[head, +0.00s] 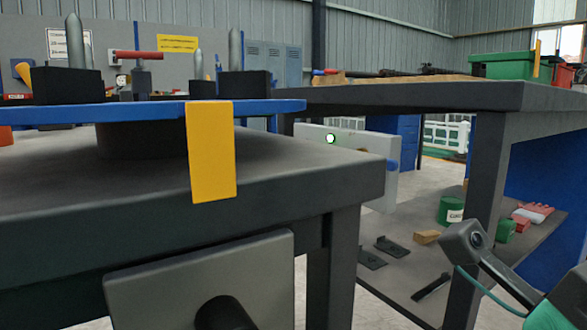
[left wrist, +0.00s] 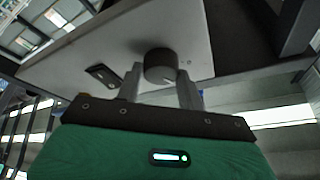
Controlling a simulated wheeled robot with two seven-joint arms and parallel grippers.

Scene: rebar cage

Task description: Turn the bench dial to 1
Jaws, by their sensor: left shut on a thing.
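The bench dial is a dark round knob (head: 222,315) on a grey panel (head: 200,265) fixed to the front of the workbench; in the head view its lower part is cut off by the frame. In the left wrist view the dial (left wrist: 160,65) stands out from the panel (left wrist: 120,40), between the two grey fingers of my left gripper (left wrist: 161,90), which is shut on it. The number markings around the dial are too small to read. The left gripper is not visible in the head view. Part of my right arm shows at the lower right; its fingers are out of view.
A yellow strip (head: 212,150) hangs from a blue plate (head: 170,108) over the bench top (head: 290,185). A second table (head: 420,96) stands at the right, with a lower shelf (head: 400,285) holding loose parts and a green can (head: 451,208).

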